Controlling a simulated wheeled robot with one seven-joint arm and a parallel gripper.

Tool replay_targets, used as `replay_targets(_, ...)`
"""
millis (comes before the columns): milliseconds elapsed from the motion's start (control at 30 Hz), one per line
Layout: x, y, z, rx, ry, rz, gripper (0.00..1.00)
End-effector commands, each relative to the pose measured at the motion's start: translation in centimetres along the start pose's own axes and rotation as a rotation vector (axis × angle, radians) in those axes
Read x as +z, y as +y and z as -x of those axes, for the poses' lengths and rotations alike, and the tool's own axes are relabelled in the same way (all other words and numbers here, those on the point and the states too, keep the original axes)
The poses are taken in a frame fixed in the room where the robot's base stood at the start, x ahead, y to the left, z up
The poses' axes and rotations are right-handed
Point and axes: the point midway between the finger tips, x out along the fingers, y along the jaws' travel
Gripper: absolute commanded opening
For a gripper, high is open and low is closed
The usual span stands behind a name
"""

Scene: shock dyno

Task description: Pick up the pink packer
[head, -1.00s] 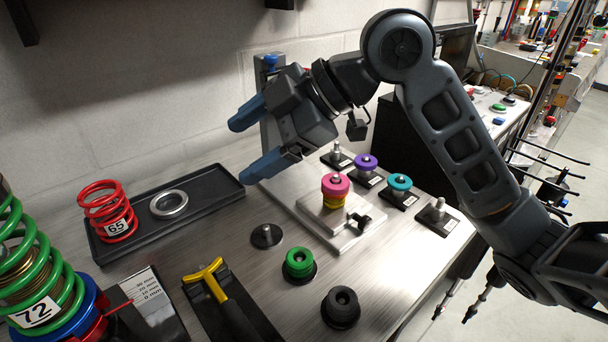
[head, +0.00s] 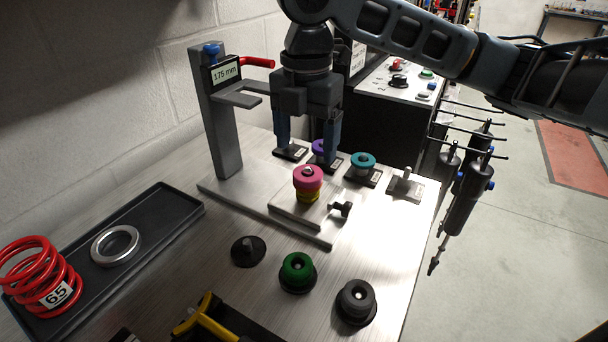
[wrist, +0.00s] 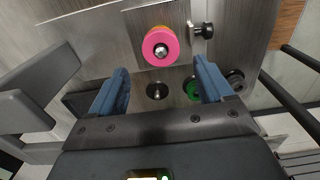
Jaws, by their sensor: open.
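The pink packer (head: 308,178) is a pink ring on top of a yellow piece, over a metal post on the plate of the measuring stand. It also shows in the wrist view (wrist: 160,47), beyond the fingertips and near the middle between them. My gripper (head: 307,150) points down with its blue fingers open and empty. In the head view it appears behind and above the packer, not touching it. The wrist view shows the open fingers (wrist: 161,75) with nothing between them.
A grey upright (head: 218,120) with a 175 mm display and a flat arm stands left of my gripper. Green (head: 297,270) and black (head: 356,300) ones stand in front. A black tray (head: 175,205) lies left.

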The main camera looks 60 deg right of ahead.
Motion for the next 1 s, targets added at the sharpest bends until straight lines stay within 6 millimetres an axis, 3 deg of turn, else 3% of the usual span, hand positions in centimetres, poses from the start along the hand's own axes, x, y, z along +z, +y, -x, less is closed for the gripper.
replay_targets(400,0.3,-0.2,-5.0,0.002,0.002,-0.001,0.8)
replay_targets(700,0.4,-0.1,-5.4,0.004,0.001,0.0,0.79)
replay_targets(1000,0.4,-0.1,-5.3,0.004,0.001,0.0,0.5)
